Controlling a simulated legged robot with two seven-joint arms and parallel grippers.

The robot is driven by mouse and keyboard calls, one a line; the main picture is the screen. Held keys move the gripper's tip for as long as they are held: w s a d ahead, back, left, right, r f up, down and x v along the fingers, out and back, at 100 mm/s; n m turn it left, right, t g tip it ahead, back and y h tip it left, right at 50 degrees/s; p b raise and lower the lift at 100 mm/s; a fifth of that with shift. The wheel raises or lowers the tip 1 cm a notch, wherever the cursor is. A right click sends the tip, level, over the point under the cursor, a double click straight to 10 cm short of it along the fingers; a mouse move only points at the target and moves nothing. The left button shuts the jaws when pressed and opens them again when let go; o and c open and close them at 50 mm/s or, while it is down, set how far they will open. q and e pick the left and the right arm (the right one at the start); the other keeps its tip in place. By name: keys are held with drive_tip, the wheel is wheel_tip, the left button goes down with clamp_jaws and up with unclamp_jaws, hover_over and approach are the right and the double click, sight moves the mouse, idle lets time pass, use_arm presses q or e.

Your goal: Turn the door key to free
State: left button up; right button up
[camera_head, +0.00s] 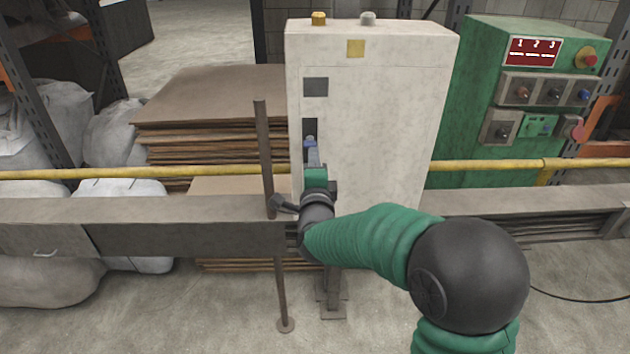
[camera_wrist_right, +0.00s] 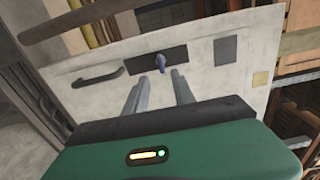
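The door key (camera_head: 310,141) is small and blue and sits in a dark lock plate on the front of the white cabinet (camera_head: 385,100). In the right wrist view the key (camera_wrist_right: 160,62) stands out from the dark plate (camera_wrist_right: 150,60). My right gripper (camera_head: 313,155) is in front of the lock plate. Its two grey fingers (camera_wrist_right: 158,92) are apart with nothing visible between them. The key is beyond the fingertips and roughly in line with the gap. Exact clearance from fingertips to key cannot be told. My left gripper is not in view.
A dark door handle (camera_wrist_right: 97,78) lies to the left of the lock plate. A grey guard rail (camera_head: 150,220), a yellow pipe (camera_head: 215,172) and an upright post (camera_head: 264,150) are close to my right arm. A green control box (camera_head: 540,85) stands right of the cabinet.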

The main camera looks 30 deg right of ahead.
drive_tip(key=v, duration=0.8)
drive_tip(key=shift+s, duration=0.2)
drive_tip(key=shift+f, duration=0.1)
